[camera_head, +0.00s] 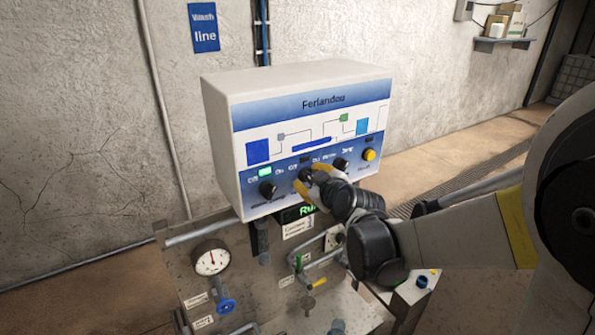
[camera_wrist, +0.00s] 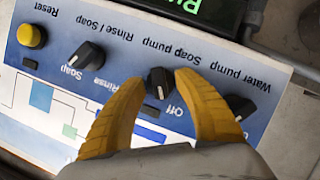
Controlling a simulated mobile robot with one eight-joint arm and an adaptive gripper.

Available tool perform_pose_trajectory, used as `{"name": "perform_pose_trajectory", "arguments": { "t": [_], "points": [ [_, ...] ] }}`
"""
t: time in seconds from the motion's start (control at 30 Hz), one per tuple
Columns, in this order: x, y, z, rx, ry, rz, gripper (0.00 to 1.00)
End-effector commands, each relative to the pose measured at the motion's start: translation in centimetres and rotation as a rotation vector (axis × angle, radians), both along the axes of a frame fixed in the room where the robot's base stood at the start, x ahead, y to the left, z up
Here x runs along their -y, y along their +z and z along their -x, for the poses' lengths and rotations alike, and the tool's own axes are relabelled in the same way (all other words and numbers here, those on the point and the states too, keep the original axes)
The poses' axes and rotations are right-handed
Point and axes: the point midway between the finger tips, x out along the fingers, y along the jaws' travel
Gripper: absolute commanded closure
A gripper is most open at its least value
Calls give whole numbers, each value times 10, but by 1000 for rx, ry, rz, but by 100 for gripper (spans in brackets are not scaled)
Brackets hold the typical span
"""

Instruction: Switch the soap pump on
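The control box (camera_head: 222,150) has a row of black knobs on its front panel. The soap pump knob (camera_wrist: 160,84) lies between my fingertips in the wrist view, where the panel appears upside down. "Off" is printed near this knob, beside a dark indicator window. My gripper (camera_wrist: 162,80) has two yellow fingers spread apart, one on each side of the knob. I cannot tell whether they touch it. In the head view my gripper (camera_head: 311,172) is at the panel and partly covers the soap pump knob.
The water pump knob (camera_head: 267,190) is to the left, with a lit green indicator (camera_head: 265,172) above it. The soap/rinse knob (camera_head: 340,164) and yellow reset button (camera_head: 369,155) are to the right. A green display (camera_head: 296,213), gauge (camera_head: 210,258) and valves lie below.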

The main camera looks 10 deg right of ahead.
Motion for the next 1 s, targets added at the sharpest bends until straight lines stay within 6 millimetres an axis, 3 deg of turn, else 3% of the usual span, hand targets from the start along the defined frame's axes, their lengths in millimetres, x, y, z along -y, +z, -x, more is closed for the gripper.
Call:
{"name": "perform_pose_trajectory", "arguments": {
  "t": [0.2,0.23,0.33,0.37,0.73,1.0],
  "points": [
    [0,0,0,0,0,0,62],
    [0,0,0,0,0,0,66],
    [0,0,0,0,0,0,97],
    [0,0,0,0,0,0,100],
    [0,0,0,-6,0,-20,100],
    [2,0,-1,-47,-2,-147,100]
  ]
}}
